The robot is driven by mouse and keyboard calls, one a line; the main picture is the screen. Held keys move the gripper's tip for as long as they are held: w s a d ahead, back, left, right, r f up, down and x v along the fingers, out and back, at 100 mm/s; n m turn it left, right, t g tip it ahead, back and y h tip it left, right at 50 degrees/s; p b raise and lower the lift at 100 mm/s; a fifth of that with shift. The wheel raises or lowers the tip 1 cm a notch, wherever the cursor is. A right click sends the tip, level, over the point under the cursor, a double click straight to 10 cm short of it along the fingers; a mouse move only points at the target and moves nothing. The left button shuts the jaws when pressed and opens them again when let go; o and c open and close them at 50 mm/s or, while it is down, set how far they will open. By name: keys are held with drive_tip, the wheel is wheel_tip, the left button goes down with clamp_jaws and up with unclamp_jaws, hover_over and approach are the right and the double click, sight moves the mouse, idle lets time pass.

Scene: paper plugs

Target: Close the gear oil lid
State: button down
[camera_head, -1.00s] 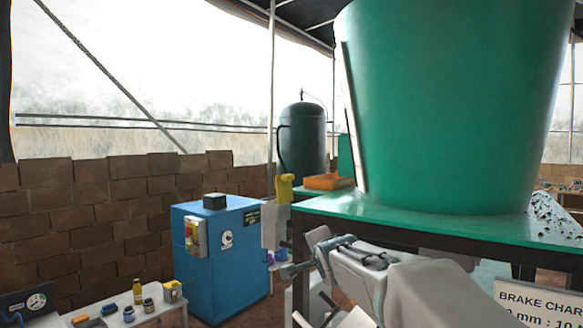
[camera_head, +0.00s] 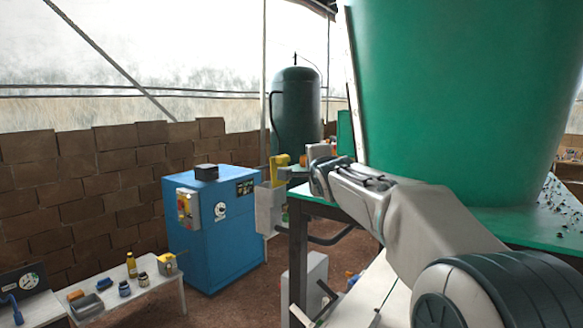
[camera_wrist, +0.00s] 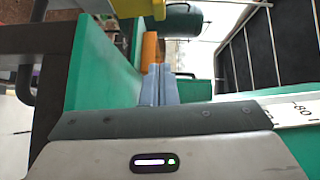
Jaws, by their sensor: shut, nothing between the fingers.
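I cannot make out a gear oil lid for certain in either view. A yellow fitting (camera_head: 280,166) sits on top of a light grey box beside the green table (camera_head: 510,225). A yellow part also shows at the top edge of the wrist view (camera_wrist: 128,8); I cannot tell if it is the same fitting. My gripper (camera_wrist: 159,74) is shut and empty, its two grey-blue fingers together in the wrist view. In the head view the end of my arm is right of the yellow fitting, by the table's left edge. The fingertips are not clear there.
A large green tank (camera_head: 455,100) stands on the table, close to my arm. A blue cabinet (camera_head: 240,250) stands at the middle left. A low white bench (camera_head: 160,293) holds several small containers, including a yellow bottle (camera_head: 131,265). Brown floor is open beside the cabinet.

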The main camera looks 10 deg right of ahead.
drive_tip(key=shift+w+a+f, duration=0.1)
drive_tip(key=shift+w+a, duration=0.15)
drive_tip(key=shift+w, duration=0.4)
approach(289, 160)
drive_tip(key=w, duration=0.1)
drive_tip(key=w+d, duration=0.2)
drive_tip(key=w, duration=0.1)
drive_tip(key=shift+w+d+f, duration=0.1)
drive_tip(key=shift+w+a+f, duration=0.1)
drive_tip(key=shift+w+a, duration=0.8)
drive_tip(key=shift+a, duration=0.15)
